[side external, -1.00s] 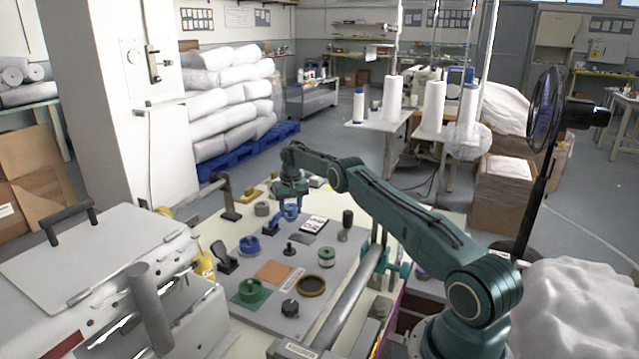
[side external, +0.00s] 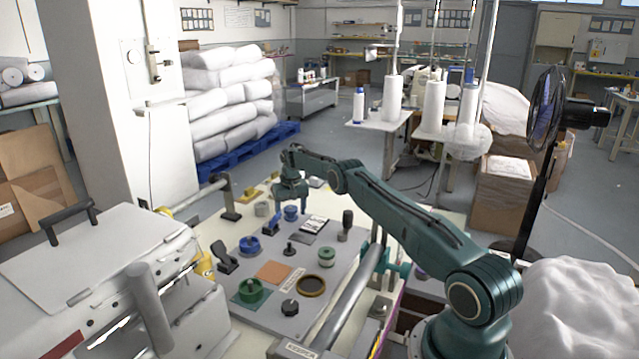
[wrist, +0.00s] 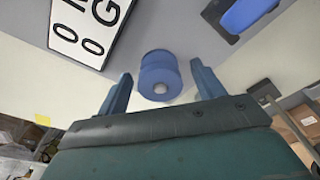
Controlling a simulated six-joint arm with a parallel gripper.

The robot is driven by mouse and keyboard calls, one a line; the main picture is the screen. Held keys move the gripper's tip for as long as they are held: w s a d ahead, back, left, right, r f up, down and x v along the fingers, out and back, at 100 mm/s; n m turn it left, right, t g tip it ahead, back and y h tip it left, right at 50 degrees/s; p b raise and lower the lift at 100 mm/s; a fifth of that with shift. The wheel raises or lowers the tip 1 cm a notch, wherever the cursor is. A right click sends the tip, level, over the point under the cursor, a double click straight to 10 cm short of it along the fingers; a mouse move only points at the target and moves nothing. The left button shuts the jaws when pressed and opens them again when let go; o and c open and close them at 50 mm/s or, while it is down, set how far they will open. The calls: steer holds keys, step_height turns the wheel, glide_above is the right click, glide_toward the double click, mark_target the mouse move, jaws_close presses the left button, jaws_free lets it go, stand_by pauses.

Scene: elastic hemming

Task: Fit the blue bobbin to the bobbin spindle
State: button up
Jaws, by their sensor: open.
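The blue bobbin (side external: 291,213) stands upright on the grey work board under my gripper (side external: 291,206). In the wrist view the bobbin (wrist: 160,77) shows as a blue drum with a pale hub, between and slightly beyond the fingers. My gripper (wrist: 161,88) is open, with a finger on each side and visible gaps to the bobbin. A short dark post on a round base (side external: 289,250) stands nearer the board's middle; I cannot tell whether it is the bobbin spindle.
A white lettered card (side external: 313,225) lies beside the bobbin. The board also carries a blue round holder (side external: 249,246), a green holder (side external: 250,291), a green-and-white spool (side external: 327,257), a dark ring (side external: 311,286) and an orange square (side external: 272,271). A dark upright handle (side external: 347,220) stands to the right.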

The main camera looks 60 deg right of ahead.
mark_target(292, 211)
steer(key=shift+r, duration=0.1)
step_height(292, 211, up, 14)
steer(key=s+a, duration=0.1)
steer(key=shift+s+f, duration=0.15)
steer(key=shift+f, duration=0.1)
stand_by(0.5)
steer(key=shift+a, duration=0.1)
